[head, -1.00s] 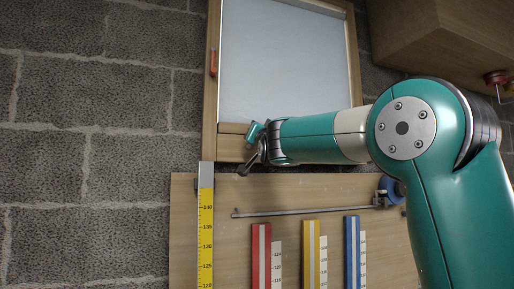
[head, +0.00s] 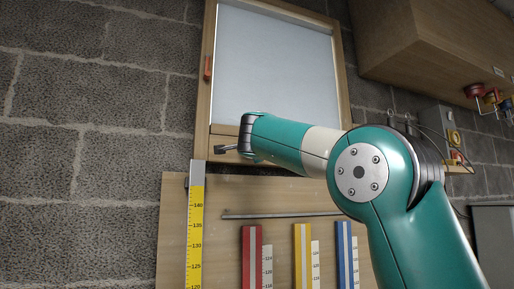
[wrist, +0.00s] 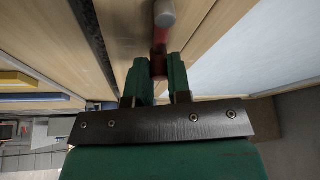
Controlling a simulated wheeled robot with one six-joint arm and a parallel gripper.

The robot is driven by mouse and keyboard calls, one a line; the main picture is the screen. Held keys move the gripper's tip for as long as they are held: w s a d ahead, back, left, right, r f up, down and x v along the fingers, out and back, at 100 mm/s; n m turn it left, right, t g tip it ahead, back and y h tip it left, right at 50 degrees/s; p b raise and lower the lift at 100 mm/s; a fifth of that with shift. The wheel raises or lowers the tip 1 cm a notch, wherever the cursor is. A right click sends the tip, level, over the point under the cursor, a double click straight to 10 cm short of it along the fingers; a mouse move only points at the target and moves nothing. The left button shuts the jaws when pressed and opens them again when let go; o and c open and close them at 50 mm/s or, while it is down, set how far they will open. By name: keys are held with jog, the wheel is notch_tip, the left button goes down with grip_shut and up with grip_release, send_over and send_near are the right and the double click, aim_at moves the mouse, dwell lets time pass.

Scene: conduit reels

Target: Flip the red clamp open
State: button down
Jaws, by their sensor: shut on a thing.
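My gripper (wrist: 163,78) fills the lower middle of the wrist view, with two green fingers close on either side of a red piece (wrist: 158,62) with a rounded grey end (wrist: 165,13). I take this piece for the red clamp's lever; the fingers hide its lower part. In the head view the wrist is at the lower left of the pale framed panel, and a grey-ended bar (head: 223,149) sticks out leftward from it. The fingers are mostly hidden there, and no red shows on the bar.
A red-orange handle (head: 208,67) sits on the left side of the panel frame (head: 203,105). Below is a wooden board (head: 173,235) with a yellow measuring scale (head: 196,235) and red, yellow and blue strips. A wooden cabinet (head: 425,45) hangs upper right.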

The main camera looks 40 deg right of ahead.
jog(key=shift+w+f+m, duration=0.1)
jog(key=shift+f+m, duration=0.2)
jog(key=shift+f, duration=0.05)
dwell(0.3)
jog(key=c, duration=1.1)
grip_release()
jog(key=shift+w, duration=0.1)
jog(key=shift+o, duration=0.2)
jog(key=shift+r, duration=0.1)
jog(key=b+v, duration=0.6)
jog(key=v, duration=1.1)
jog(key=shift+s+r, duration=0.25)
jog(key=shift+s, duration=0.05)
jog(key=shift+a, duration=0.15)
